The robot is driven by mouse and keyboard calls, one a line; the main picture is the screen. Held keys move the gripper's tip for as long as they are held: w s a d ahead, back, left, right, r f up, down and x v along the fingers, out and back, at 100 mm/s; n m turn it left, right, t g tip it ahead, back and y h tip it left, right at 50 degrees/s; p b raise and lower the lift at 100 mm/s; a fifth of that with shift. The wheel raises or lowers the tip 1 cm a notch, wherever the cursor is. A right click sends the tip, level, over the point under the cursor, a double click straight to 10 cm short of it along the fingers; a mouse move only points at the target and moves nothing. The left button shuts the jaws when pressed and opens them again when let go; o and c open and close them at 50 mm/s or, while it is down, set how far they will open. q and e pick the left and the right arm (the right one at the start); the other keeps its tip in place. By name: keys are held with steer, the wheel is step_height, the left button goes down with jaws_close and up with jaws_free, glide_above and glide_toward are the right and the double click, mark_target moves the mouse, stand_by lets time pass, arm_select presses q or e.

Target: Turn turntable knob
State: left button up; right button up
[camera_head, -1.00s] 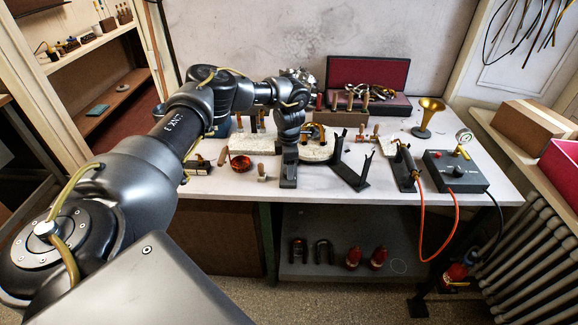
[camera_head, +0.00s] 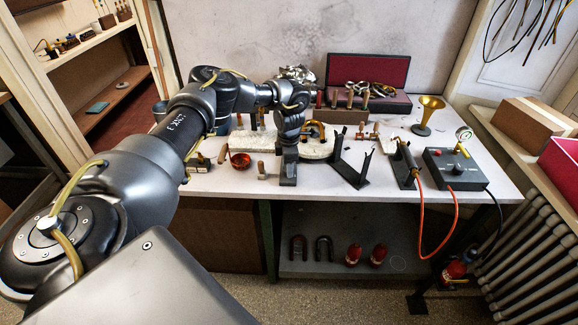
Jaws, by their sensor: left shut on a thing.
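The pale round turntable (camera_head: 318,151) sits near the middle of the workbench, with a curved brass piece (camera_head: 318,127) on it. My left gripper (camera_head: 288,178) points down at the turntable's front left edge. It is shut, and its fingers hide what they hold; the turntable knob is not visible, and by its place it is between them. My right gripper is not in view.
A black V-shaped stand (camera_head: 354,172) is close to the right of the turntable. Beyond it are a torch on a stand (camera_head: 405,160) and a dark control box (camera_head: 455,170). A copper bowl (camera_head: 240,161) is to the left. A wooden rack (camera_head: 345,115) stands behind.

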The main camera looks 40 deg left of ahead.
arm_select(q)
steer(key=shift+n, duration=0.3)
steer(key=n, duration=0.4)
steer(key=n+p, duration=0.1)
steer(key=n, duration=0.3)
steer(key=shift+a+n, duration=0.1)
steer(key=shift+n, duration=0.2)
steer(key=n+p, duration=0.1)
steer(key=n, duration=0.3)
steer(key=shift+r, duration=0.1)
steer(key=shift+a+n+p, duration=0.1)
steer(key=shift+n+p, duration=0.3)
steer(key=shift+n, duration=1.8)
steer(key=o, duration=1)
